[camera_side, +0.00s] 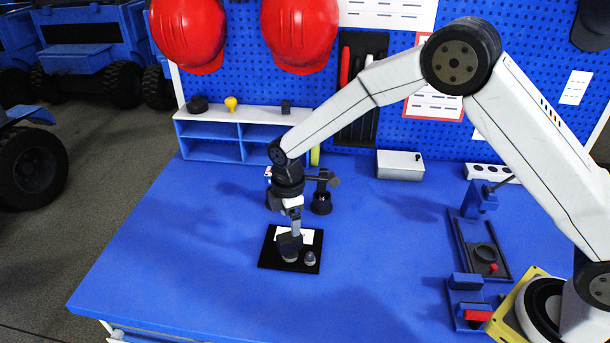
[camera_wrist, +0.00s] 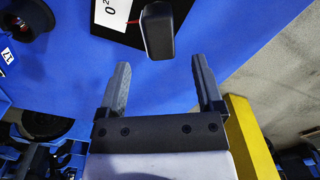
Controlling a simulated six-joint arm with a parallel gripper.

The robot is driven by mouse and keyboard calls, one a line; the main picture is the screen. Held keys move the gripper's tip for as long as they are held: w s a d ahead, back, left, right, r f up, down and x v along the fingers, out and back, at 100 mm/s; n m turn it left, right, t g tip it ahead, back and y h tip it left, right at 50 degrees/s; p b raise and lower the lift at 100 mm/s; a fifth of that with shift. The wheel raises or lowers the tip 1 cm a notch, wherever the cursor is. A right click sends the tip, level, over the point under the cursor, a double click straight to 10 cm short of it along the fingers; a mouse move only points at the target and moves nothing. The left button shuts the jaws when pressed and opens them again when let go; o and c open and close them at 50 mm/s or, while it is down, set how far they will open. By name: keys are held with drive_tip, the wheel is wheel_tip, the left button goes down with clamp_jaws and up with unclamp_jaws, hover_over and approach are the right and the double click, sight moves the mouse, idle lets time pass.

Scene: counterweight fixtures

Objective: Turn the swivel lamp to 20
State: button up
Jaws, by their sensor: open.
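The swivel lamp fixture has a black base plate (camera_side: 268,256) lying on the blue bench, with a white scale card on it. A dark blocky head (camera_side: 289,246) stands over the plate. In the wrist view, the dark block (camera_wrist: 158,32) lies just ahead of my fingertips, roughly centred between them. The white card (camera_wrist: 111,13) shows a "0" and part of a "2", with a red pointer (camera_wrist: 134,20) near it, partly hidden by the block. I cannot read the setting. My gripper (camera_wrist: 160,62) is open and empty; in the side view my gripper (camera_side: 296,226) is low over the plate.
A dark round-based fixture (camera_side: 322,203) stands just behind the plate. A blue shelf (camera_side: 210,150) is at the back left, a white box (camera_side: 400,165) at the back right. A clamp-like fixture (camera_side: 480,250) stands at the right. The left front bench is clear.

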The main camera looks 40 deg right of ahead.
sight(291, 236)
drive_tip(key=shift+f, duration=3.6)
clamp_jaws()
